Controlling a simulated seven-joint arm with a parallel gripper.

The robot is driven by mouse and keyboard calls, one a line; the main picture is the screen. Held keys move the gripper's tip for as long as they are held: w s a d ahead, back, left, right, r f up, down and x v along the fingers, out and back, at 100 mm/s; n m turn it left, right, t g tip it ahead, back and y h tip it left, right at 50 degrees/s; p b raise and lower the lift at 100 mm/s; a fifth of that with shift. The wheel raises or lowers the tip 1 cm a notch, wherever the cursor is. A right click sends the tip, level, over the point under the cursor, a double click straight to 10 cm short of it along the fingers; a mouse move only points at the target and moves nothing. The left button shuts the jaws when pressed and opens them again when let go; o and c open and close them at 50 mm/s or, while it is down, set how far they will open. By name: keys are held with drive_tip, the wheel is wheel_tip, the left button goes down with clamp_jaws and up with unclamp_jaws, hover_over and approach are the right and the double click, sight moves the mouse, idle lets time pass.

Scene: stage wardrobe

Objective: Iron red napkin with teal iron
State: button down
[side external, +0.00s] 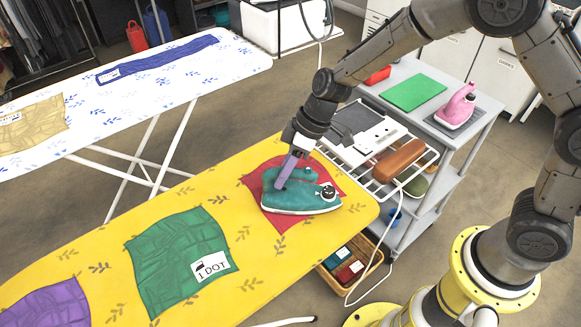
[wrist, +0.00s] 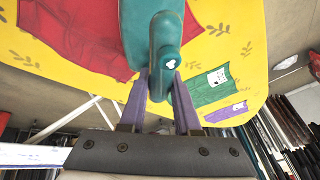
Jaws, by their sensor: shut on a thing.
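The teal iron (side external: 302,199) sits flat on the red napkin (side external: 258,171) near the right end of the yellow ironing board (side external: 200,195). My gripper (side external: 284,180) has purple fingers and is shut on the iron's handle. In the wrist view the fingers (wrist: 159,100) lie on both sides of the teal handle (wrist: 160,50), and the red napkin (wrist: 80,35) spreads out beside the iron. The iron covers the middle of the napkin.
A green cloth (side external: 180,255) with a label and a purple cloth (side external: 48,304) lie on the same board. A grey cart (side external: 455,130) holds a pink iron (side external: 457,107) and a green mat (side external: 413,92). A wire rack (side external: 400,165) adjoins the board's right end. A white board (side external: 180,85) stands behind.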

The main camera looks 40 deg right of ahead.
drive_tip(key=shift+a, duration=1.35)
drive_tip(key=shift+w, duration=2.55)
drive_tip(key=shift+d, duration=6.55)
drive_tip(key=shift+w, duration=2.8)
drive_tip(key=shift+a, duration=6.5)
wheel_tip(320, 180, up, 8)
drive_tip(key=shift+r, duration=0.2)
